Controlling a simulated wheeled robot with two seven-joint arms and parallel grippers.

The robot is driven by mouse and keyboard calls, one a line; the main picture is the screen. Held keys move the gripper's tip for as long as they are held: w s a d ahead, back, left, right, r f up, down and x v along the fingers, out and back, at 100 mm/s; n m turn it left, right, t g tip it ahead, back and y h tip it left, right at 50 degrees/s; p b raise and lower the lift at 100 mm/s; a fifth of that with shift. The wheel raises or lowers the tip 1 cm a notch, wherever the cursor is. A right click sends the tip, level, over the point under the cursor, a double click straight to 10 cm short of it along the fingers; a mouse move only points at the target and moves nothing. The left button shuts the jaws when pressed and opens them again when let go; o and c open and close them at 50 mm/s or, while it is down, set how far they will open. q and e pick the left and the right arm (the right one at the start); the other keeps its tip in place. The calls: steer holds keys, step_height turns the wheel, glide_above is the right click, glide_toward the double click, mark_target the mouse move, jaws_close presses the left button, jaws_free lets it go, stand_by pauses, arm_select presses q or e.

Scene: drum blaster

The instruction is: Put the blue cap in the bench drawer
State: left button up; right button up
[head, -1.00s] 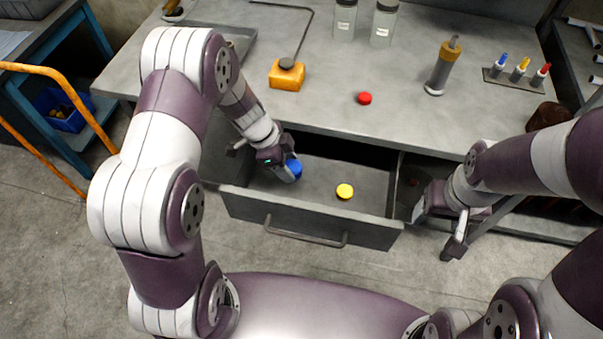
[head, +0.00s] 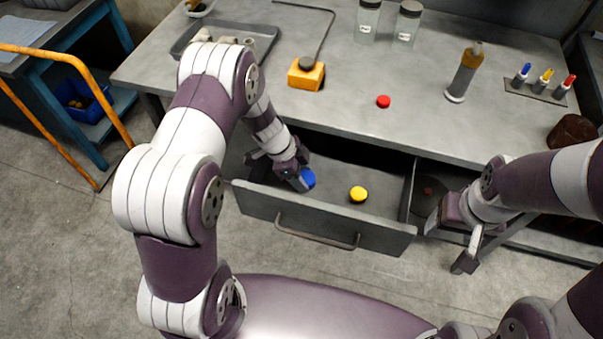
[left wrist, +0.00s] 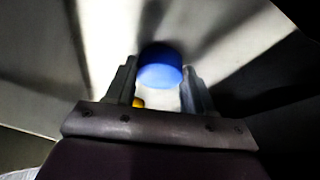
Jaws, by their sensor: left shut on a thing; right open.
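The blue cap (head: 308,178) is at my left gripper (head: 303,183), inside the open bench drawer (head: 385,235), toward its left side. In the left wrist view the blue cap (left wrist: 160,68) sits between the two fingertips of my left gripper (left wrist: 160,85), which is shut on it. I cannot tell whether the cap touches the drawer floor. A yellow cap (head: 358,194) lies on the drawer floor to the right; a sliver of yellow shows in the left wrist view (left wrist: 138,102). My right gripper (head: 455,240) is open and empty, right of the drawer.
A red cap (head: 383,101) lies on the bench top (head: 340,115). An orange block with a bent rod (head: 306,74), two jars, a grey tray (head: 225,38), an orange-topped cylinder (head: 464,72) and a marker rack (head: 537,90) stand there too.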

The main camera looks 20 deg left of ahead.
arm_select(q)
steer(key=o, duration=1)
steer(key=shift+s+d+f, duration=0.1)
steer(key=shift+s+f, duration=0.6)
steer(key=shift+w+r, duration=0.1)
steer(key=shift+r, duration=0.3)
steer(key=w+p+v, duration=0.1)
steer(key=p+v, duration=0.3)
steer(key=v, duration=0.8)
steer(key=shift+a+r, duration=0.2)
steer(key=shift+r, duration=0.15)
